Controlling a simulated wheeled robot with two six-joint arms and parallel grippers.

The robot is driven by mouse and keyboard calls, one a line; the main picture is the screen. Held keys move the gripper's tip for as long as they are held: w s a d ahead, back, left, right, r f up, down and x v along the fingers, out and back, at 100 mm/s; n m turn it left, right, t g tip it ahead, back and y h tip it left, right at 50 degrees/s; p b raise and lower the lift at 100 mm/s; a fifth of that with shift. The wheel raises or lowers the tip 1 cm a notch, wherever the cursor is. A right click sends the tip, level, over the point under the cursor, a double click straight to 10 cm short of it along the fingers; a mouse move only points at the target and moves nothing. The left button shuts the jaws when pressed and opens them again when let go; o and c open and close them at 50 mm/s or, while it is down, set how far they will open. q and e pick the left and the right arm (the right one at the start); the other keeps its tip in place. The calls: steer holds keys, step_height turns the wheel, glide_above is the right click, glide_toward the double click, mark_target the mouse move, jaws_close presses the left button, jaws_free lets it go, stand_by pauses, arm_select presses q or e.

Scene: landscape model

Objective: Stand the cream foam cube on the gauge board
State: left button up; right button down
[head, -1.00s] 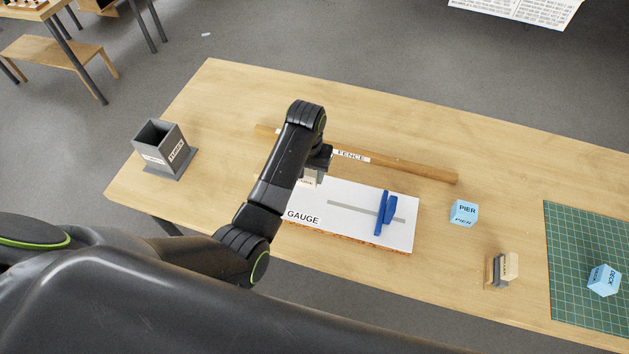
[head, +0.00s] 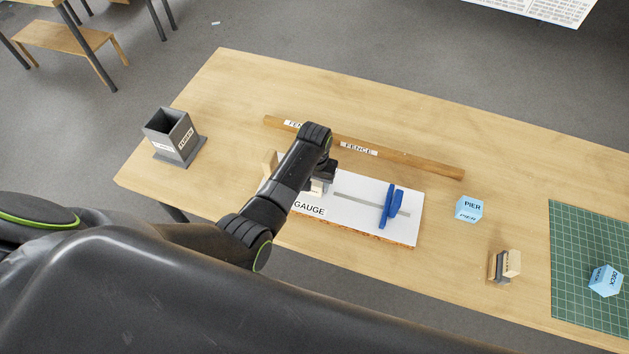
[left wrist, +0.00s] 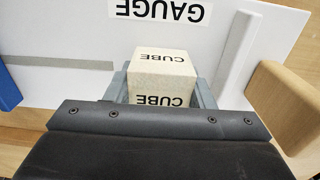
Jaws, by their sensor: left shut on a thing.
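The cream foam cube (head: 316,188), marked CUBE, is held between the fingers of my left gripper (head: 323,180). In the left wrist view the cube (left wrist: 160,70) shows two labelled faces, with a grey finger of the gripper (left wrist: 162,92) on either side. The gauge board (head: 362,226) is white with a GAUGE label, a grey strip and a blue upright piece (head: 391,206). The cube is over the label end of the board. I cannot tell whether its underside touches the board. My right gripper is not in view.
A wooden block (head: 270,163) stands at the board's left end. The wooden fence (head: 410,164) lies behind the board. To the right are a blue PIER cube (head: 469,209), a small cream-and-grey piece (head: 507,265) and a green mat (head: 585,235). A grey bin (head: 172,135) stands left.

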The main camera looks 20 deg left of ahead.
arm_select(q)
steer(key=shift+f, duration=0.15)
steer(key=o, duration=0.9)
steer(key=shift+c, duration=0.2)
steer(key=shift+o, duration=0.3)
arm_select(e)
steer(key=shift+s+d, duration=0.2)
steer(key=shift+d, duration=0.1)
arm_select(q)
steer(key=shift+r, duration=0.3)
step_height(320, 180, up, 12)
steer(key=shift+f+b, duration=0.15)
steer(key=shift+b, duration=0.25)
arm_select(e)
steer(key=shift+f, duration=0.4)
